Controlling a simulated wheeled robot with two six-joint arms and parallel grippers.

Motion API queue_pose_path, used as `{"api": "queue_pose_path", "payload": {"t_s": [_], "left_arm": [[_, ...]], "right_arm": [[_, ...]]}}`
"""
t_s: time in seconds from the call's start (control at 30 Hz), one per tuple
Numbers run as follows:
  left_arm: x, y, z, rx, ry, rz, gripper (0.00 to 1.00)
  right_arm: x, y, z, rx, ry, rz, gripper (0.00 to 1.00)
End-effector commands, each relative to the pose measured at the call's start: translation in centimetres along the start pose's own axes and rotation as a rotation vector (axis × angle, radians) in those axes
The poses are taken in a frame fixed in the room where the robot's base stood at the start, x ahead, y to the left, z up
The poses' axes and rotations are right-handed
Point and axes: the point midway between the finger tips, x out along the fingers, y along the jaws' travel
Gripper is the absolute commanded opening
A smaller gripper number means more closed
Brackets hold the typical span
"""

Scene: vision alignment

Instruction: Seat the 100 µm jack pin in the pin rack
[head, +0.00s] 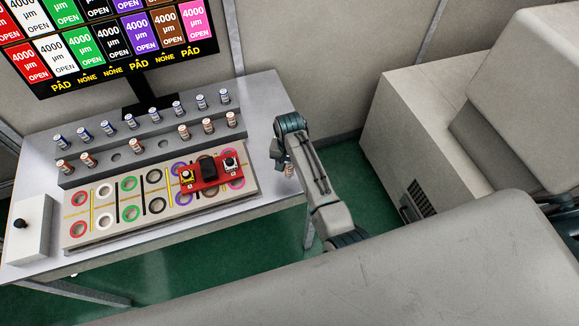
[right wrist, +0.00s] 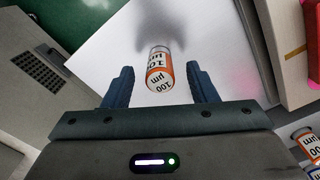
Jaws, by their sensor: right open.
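The 100 µm jack pin, white with orange bands, shows in the right wrist view (right wrist: 160,70) between my right gripper's fingers, with a gap on each side. It also shows in the head view (head: 289,171), beside the gripper near the table's right edge. My right gripper (right wrist: 160,88) is open around the pin. Whether the pin touches the table is unclear. The grey stepped pin rack (head: 135,163) stands on the table to the left. Its back row holds blue-banded pins. Its front row holds orange-banded pins, with empty holes around the middle. My left gripper is not in view.
In front of the rack lies a board (head: 160,222) with coloured rings, bearing a red block (head: 210,180). A white box with a black knob (head: 20,223) is at the left. A monitor (head: 100,40) stands behind. The table's right side (head: 258,95) is clear.

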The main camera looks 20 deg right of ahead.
Motion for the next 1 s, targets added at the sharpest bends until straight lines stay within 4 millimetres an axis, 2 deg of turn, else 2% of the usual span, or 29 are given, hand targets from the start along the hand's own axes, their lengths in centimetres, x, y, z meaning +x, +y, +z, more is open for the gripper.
{"api": "queue_pose_path", "payload": {"t_s": [0.3, 0.37, 0.57, 1.0], "left_arm": [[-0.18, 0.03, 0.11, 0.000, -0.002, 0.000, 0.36], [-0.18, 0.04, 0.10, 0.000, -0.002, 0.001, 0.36], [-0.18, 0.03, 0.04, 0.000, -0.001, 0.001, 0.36], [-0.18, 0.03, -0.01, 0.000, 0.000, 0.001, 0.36]], "right_arm": [[0.74, 0.02, -0.02, 0.000, 0.001, 0.000, 0.52], [0.73, 0.02, -0.02, 0.000, 0.001, 0.000, 0.43], [0.71, 0.02, -0.02, 0.000, 0.001, 0.000, 0.03], [0.06, -0.22, -0.55, -0.001, 0.003, -0.001, 0.02]]}}
